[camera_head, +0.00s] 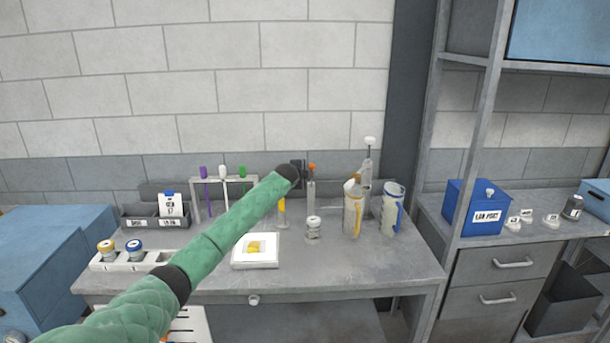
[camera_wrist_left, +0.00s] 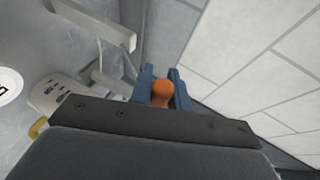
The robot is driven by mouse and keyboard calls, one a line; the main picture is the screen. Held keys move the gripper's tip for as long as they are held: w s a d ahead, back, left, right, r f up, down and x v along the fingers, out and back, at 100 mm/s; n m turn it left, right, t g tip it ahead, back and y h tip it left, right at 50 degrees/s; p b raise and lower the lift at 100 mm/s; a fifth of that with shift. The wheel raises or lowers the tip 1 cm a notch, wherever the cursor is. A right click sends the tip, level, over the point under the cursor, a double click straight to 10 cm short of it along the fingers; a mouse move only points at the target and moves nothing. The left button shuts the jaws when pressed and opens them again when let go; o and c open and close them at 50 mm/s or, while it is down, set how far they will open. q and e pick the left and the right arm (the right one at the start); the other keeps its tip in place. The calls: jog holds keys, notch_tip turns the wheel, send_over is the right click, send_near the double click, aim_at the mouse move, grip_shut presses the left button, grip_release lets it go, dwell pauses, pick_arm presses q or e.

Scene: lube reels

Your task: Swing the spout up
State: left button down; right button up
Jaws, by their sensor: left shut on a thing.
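My left arm reaches across the head view from the lower left. Its gripper (camera_head: 300,168) is at the back of the bench, partly hidden behind the dark wrist. In the left wrist view the two blue fingers of my left gripper (camera_wrist_left: 162,82) are shut on a rounded orange piece (camera_wrist_left: 162,94), one finger on each side. In the head view the orange piece (camera_head: 312,167) sits at the top of a slim grey upright (camera_head: 311,192). I cannot tell which part is the spout or how it is angled. My right gripper is not in view.
On the bench (camera_head: 340,262) a lidded jar (camera_head: 313,229), a beige jug (camera_head: 352,215) and a blue-handled jug (camera_head: 393,212) stand to the right. A tube rack (camera_head: 223,181) stands behind my arm, a white tray (camera_head: 268,263) in front. The front right of the bench is clear.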

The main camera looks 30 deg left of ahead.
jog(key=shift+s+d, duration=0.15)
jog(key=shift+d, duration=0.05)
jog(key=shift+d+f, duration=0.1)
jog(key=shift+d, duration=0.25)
